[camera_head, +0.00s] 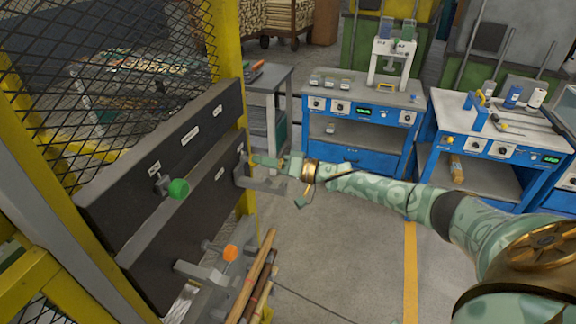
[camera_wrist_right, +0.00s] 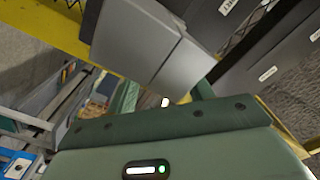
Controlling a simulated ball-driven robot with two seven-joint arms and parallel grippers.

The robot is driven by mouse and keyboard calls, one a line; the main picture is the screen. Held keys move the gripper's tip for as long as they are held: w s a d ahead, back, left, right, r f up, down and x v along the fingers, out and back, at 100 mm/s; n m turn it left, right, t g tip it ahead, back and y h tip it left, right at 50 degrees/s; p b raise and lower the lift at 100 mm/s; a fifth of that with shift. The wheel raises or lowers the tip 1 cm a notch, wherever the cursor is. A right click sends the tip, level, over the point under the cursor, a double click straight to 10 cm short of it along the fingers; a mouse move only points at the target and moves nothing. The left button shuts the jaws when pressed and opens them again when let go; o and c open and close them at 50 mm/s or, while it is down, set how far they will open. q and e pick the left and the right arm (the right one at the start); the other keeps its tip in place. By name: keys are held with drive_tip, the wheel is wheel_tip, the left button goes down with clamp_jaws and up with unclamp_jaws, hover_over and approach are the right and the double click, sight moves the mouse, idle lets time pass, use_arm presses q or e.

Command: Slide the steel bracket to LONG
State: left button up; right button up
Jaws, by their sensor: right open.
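A grey steel bracket (camera_head: 262,184) sticks out from the right end of the dark panel (camera_head: 180,140), at the slotted rail across it. My right gripper (camera_head: 270,163) is open just above and behind the bracket; contact cannot be told. In the right wrist view a large grey block, apparently the bracket (camera_wrist_right: 150,40), fills the upper middle, close to the green fingers of my right gripper (camera_wrist_right: 165,98). White labels sit along the panel, such as one label (camera_head: 188,138); I cannot read LONG on any. My left gripper is out of view.
Yellow posts and mesh frame the panel. Wooden rods (camera_head: 250,280) stand below. Blue workbenches (camera_head: 360,125) stand behind; open floor lies right of the panel.

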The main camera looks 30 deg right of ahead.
drive_tip(key=v, duration=1.5)
drive_tip(key=shift+d+b, duration=0.3)
drive_tip(key=shift+b, duration=0.1)
drive_tip(key=shift+s, duration=0.1)
